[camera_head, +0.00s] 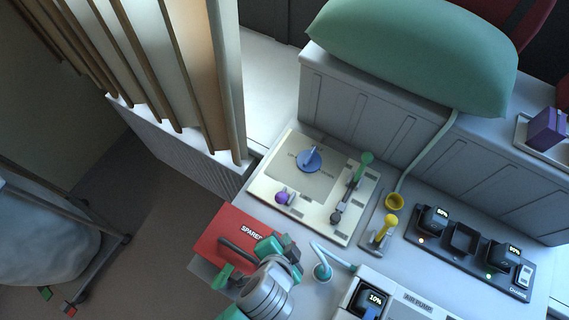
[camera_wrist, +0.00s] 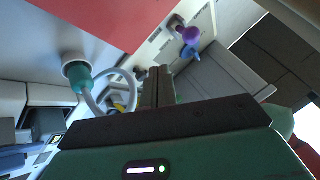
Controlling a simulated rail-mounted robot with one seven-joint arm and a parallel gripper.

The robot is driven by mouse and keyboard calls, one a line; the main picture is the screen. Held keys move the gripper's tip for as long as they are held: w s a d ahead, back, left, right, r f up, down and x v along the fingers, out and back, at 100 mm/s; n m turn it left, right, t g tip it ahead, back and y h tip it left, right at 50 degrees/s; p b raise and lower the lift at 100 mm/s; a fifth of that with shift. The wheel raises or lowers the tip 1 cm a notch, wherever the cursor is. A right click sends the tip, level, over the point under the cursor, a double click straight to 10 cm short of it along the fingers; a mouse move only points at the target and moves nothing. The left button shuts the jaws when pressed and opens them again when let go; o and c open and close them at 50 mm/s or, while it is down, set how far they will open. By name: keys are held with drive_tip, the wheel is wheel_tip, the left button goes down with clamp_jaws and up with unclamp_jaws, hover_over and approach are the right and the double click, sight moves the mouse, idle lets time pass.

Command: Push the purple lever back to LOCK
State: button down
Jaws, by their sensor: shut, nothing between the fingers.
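The purple lever (camera_head: 282,198) has a round purple knob on a short stem at the left front of a cream panel (camera_head: 300,212). In the wrist view the purple knob (camera_wrist: 190,34) is above and right of my fingertips, with a gap in the picture. My gripper (camera_wrist: 158,72) is shut and empty. In the head view my gripper (camera_head: 288,242) is over the right edge of the red SPARES box, below the panel. Its fingertips are hard to make out there. No LOCK lettering is readable.
The panel also holds a blue knob (camera_head: 309,162) and a green-knobbed lever (camera_head: 365,160). A yellow-knobbed lever (camera_head: 390,222) stands to the right. The red SPARES box (camera_head: 232,228) lies below left. A teal cup-like fitting (camera_head: 322,271) with a pale hose stands right of my gripper.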

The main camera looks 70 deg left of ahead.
sight(284, 196)
drive_tip(key=w+a+f, duration=0.2)
drive_tip(key=a+f, duration=0.5)
drive_tip(key=a, duration=0.2)
drive_tip(key=shift+w+a, duration=0.2)
drive_tip(key=shift+w, duration=0.1)
drive_tip(key=shift+w+a+r+g+h+p, duration=0.2)
drive_tip(key=shift+w+r+g+h+p, duration=0.15)
drive_tip(key=shift+p, duration=0.6)
